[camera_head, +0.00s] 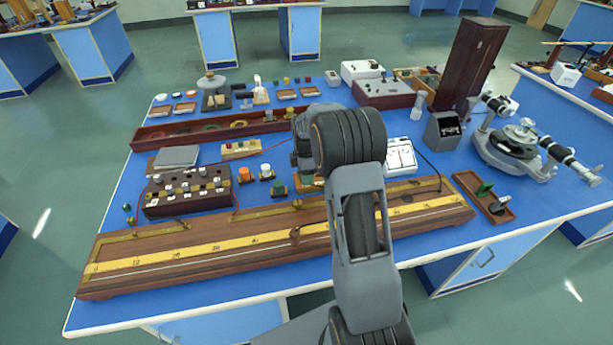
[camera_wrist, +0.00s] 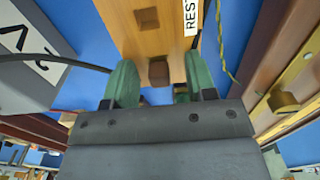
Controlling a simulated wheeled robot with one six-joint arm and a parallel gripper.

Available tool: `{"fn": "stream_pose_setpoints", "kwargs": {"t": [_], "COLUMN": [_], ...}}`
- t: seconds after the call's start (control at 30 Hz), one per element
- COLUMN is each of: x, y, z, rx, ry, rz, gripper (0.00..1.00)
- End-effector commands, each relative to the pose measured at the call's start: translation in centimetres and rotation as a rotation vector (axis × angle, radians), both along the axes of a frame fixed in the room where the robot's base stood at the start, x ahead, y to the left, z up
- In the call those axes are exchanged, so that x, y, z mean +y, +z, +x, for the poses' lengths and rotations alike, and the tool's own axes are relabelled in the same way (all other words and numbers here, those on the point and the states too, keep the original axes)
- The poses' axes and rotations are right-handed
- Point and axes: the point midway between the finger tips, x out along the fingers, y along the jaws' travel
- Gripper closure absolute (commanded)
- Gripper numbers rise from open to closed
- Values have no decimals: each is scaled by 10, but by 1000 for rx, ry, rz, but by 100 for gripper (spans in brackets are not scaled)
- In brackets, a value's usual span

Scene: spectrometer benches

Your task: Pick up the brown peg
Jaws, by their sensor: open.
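A wooden box with a white label showing the letters "RES" lies below my gripper in the wrist view (camera_wrist: 125,25). A small square brown peg (camera_wrist: 158,70) stands on it, between the two green fingers of my gripper (camera_wrist: 160,64). The fingers are apart, with a visible gap on both sides of the peg. A second small brown peg (camera_wrist: 147,18) stands on the box farther up the picture. In the head view my arm hides most of the box, and the peg cannot be made out there.
A long wooden bridge with a yellow scale (camera_head: 225,243) runs along the bench front. A white meter (camera_head: 400,157) stands right of my arm. A dark plug box (camera_head: 188,192) and small round-topped parts (camera_head: 244,175) stand to the left. A dark cable crosses the wrist view's left side.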

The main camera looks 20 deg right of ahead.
Motion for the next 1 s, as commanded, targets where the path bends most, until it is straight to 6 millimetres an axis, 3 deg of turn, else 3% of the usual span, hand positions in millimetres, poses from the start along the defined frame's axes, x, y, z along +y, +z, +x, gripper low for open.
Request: {"fn": "stream_pose_setpoints", "kwargs": {"t": [0.1, 0.6, 1.0], "x": [0, 0, 0], "y": [0, 0, 6], "z": [0, 0, 0], "rx": [0, 0, -1], "ry": [0, 0, 0], "rz": [0, 0, 0], "gripper": [51, 99, 100]}}
